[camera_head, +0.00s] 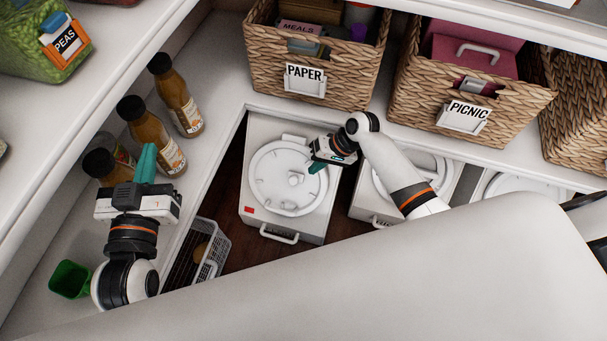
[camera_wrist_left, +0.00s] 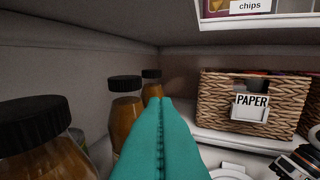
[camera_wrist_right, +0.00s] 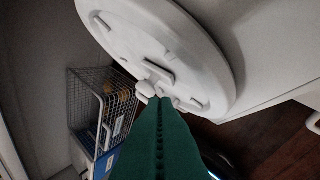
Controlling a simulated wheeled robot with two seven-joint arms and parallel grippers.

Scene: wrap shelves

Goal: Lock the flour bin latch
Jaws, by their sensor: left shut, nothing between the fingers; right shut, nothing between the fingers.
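A white square bin (camera_head: 262,131) with a round white lid (camera_head: 268,176) stands on the dark floor in the head view. Its lid has a small knob-like latch (camera_head: 295,179) in the middle; the lid and latch also show close up in the right wrist view (camera_wrist_right: 158,84). I cannot read a flour label on it. My right gripper (camera_head: 318,167) is shut and empty over the lid's right side, its tips near the latch; I cannot tell whether they touch. My left gripper (camera_head: 147,162) is shut and empty by the sauce bottles at the left.
A second white bin (camera_head: 361,203) stands to the right, partly behind my right arm. Brown bottles (camera_head: 177,96) line the left shelf, near a green cup (camera_head: 70,279). A wire basket (camera_head: 211,238) sits left of the first bin. Paper (camera_head: 340,97) and picnic baskets (camera_head: 518,113) stand behind.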

